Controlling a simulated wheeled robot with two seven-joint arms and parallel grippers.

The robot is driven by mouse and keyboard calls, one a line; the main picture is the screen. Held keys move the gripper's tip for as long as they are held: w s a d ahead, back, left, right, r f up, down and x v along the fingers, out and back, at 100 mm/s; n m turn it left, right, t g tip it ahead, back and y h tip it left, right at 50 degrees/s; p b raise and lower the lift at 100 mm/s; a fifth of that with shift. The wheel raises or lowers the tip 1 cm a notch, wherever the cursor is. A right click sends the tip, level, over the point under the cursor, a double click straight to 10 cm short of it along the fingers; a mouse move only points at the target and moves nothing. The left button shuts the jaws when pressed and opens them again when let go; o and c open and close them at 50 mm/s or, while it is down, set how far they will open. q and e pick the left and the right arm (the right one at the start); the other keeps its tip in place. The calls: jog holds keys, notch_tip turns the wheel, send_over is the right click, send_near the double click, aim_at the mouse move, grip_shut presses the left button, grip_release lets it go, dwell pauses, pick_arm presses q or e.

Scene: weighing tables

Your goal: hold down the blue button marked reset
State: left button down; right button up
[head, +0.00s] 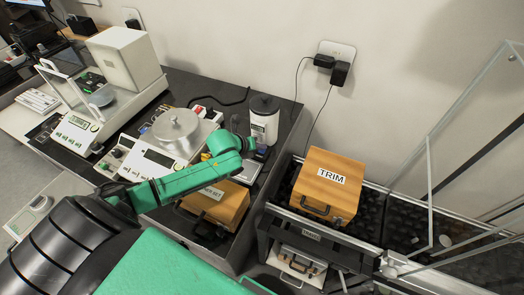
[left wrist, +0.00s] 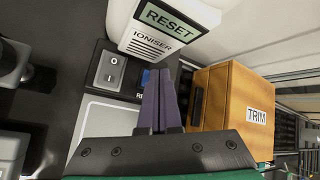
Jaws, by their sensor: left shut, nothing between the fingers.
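The blue button (left wrist: 146,77) shows in the left wrist view as a small blue patch beside my fingers. Most of it is hidden behind them, and its label shows only the letters "RE". My left gripper (left wrist: 161,72) is shut and empty, its fingertips over the button. I cannot tell whether they press it. In the head view my left gripper (head: 254,147) is in front of the white ioniser (head: 264,120). The ioniser (left wrist: 165,32) shows a display reading "RESET" above the word "IONISER". My right gripper is not in view.
A rocker switch (left wrist: 112,71) is left of the button. The wooden TRIM box (head: 328,185) stands to the right, with another wooden box (head: 215,203) below my forearm. A balance with a round metal lid (head: 177,127) stands to the left. Clear panels rise at far right.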

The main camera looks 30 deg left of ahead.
aim_at(260, 153)
pick_arm(q)
jog(key=shift+f, duration=0.4)
dwell(1.4)
jog(key=shift+r, duration=0.15)
dwell(1.7)
jog(key=shift+r+p, duration=0.6)
jog(key=shift+r, duration=0.1)
notch_tip(260, 153, up, 5)
jog(key=p, duration=0.5)
